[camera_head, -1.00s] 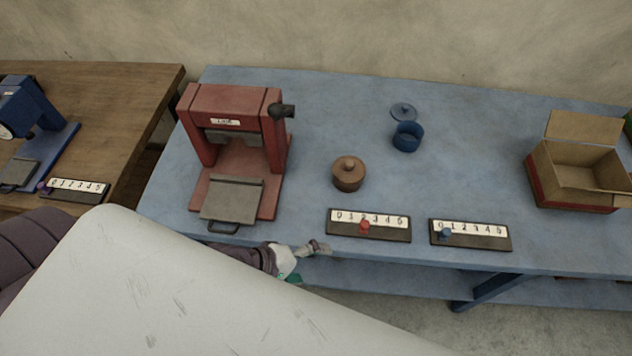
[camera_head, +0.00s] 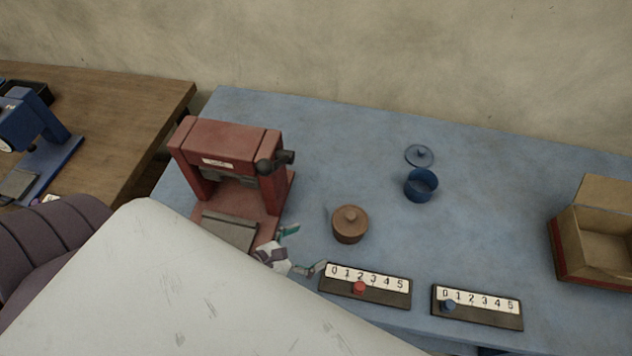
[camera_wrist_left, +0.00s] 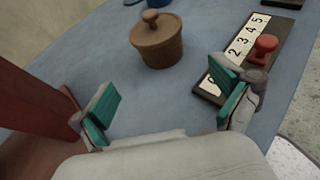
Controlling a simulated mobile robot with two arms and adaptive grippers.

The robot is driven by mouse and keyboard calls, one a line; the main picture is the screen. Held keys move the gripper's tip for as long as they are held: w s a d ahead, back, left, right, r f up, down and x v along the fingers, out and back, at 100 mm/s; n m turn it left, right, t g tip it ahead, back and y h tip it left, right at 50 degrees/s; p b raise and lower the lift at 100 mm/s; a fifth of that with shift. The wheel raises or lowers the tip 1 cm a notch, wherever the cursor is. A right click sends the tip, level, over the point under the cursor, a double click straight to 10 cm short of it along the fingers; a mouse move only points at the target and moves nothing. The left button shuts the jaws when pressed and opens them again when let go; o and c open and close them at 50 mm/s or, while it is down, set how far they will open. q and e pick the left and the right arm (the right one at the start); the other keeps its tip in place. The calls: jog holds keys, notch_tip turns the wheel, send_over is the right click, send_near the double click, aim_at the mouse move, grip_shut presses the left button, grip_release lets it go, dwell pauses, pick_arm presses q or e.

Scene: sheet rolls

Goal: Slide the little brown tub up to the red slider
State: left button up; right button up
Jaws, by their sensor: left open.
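The little brown tub (camera_head: 350,226) stands upright with its knobbed lid on, on the blue table behind the red slider. The red slider (camera_head: 359,288) is a red knob on a dark numbered scale (camera_head: 385,294), near the 2. My left gripper (camera_head: 302,250) is open and empty, left of the tub and apart from it. In the left wrist view the tub (camera_wrist_left: 157,40) is ahead of the spread green-padded fingers (camera_wrist_left: 165,105), and the red knob (camera_wrist_left: 264,46) is beyond the right finger. The right gripper is not in view.
A red press (camera_head: 226,165) stands close to the left of my gripper. A blue-knobbed scale (camera_head: 476,308) lies to the right. A blue cup (camera_head: 420,186), its lid (camera_head: 419,155) and an open box (camera_head: 603,246) are farther off. The table between tub and scale is clear.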

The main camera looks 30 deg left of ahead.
aim_at(372, 243)
pick_arm(q)
jog(key=p+x, duration=0.1)
jog(key=x, duration=0.4)
jog(key=shift+w, duration=0.15)
jog(key=x, duration=0.8)
jog(key=shift+f, duration=0.1)
jog(key=shift+w+d+f, duration=0.15)
jog(key=shift+w+d, duration=0.05)
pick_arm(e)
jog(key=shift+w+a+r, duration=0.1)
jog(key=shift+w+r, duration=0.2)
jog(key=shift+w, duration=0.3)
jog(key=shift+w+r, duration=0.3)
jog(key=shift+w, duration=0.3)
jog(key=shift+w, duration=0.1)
pick_arm(q)
jog(key=c, duration=1)
jog(key=shift+d, duration=0.7)
jog(key=shift+s+d+p, duration=0.15)
jog(key=shift+d+p, duration=0.15)
jog(key=shift+d, duration=2.5)
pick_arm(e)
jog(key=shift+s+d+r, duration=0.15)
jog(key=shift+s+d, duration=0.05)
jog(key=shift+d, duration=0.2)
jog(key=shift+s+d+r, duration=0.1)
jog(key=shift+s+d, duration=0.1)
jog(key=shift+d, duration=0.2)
